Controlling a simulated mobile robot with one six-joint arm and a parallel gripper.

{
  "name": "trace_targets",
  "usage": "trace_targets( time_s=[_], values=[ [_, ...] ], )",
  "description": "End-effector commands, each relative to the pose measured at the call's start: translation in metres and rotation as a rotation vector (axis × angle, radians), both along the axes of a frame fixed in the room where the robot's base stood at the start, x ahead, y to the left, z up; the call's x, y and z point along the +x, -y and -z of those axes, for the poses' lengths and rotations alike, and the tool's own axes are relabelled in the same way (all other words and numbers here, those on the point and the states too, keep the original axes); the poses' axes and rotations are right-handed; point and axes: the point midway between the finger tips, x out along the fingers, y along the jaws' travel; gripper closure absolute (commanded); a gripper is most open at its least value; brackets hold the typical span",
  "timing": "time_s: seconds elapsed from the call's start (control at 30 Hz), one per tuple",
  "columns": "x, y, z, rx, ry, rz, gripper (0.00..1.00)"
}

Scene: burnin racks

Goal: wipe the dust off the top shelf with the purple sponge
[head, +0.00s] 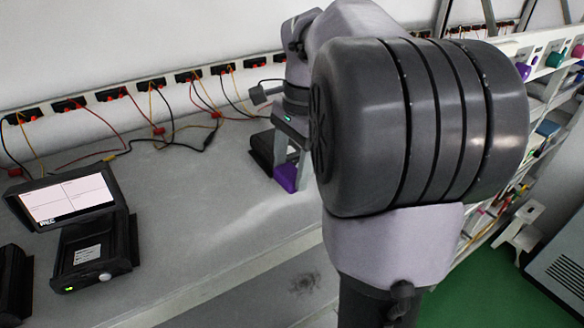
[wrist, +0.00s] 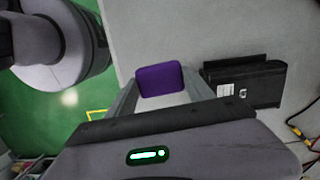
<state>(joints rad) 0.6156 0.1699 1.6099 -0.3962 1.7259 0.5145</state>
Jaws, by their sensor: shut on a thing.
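The purple sponge (head: 286,179) is between the fingers of my gripper (head: 290,163), which is shut on it. In the wrist view the sponge (wrist: 160,79) shows as a rounded purple block between the two grey fingers of my gripper (wrist: 160,92). The sponge is low over the pale grey top shelf (head: 215,165); I cannot tell if it touches. Faint lighter streaks show on the shelf, but I cannot tell whether they are dust. My arm hides the right part of the shelf.
A black device (wrist: 245,84) stands close right of the sponge in the wrist view. A screen unit (head: 72,200) stands at the left. Sockets with cables (head: 165,130) run along the back. A dark smudge (head: 303,283) marks the lower surface. White racks (head: 540,120) stand right.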

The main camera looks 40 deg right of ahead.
Motion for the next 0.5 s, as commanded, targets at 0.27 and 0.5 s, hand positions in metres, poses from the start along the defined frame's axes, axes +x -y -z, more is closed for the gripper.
trace_targets(
  time_s=[0.27,0.5],
  values=[
    [0.001,-0.003,-0.028,0.0,0.0,-0.004,0.77],
    [0.002,-0.004,-0.031,0.0,0.0,-0.005,0.77]
  ],
)
